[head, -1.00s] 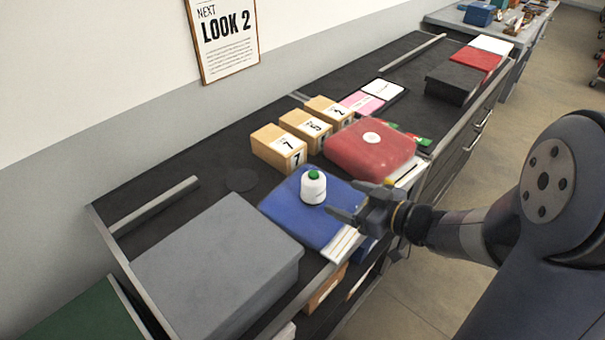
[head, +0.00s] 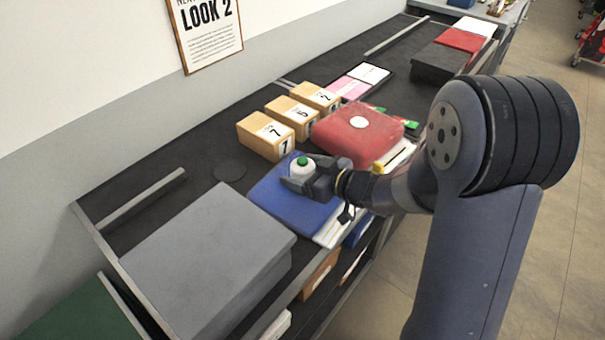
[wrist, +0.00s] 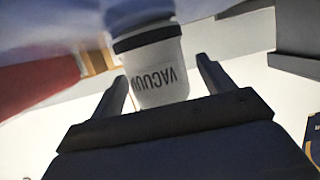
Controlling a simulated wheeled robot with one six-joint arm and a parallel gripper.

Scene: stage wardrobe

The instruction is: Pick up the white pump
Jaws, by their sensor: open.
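The white pump (head: 299,169) is a small white cylinder with a green top, standing on a blue box (head: 267,196). The pump's lower part is hidden in the head view.
A large grey box (head: 205,250) lies left of the blue box. A red case (head: 352,138) with a white disc lies behind it, right of several numbered wooden blocks (head: 266,137). A dark round pad (head: 229,171) and bare dark counter lie to the left.

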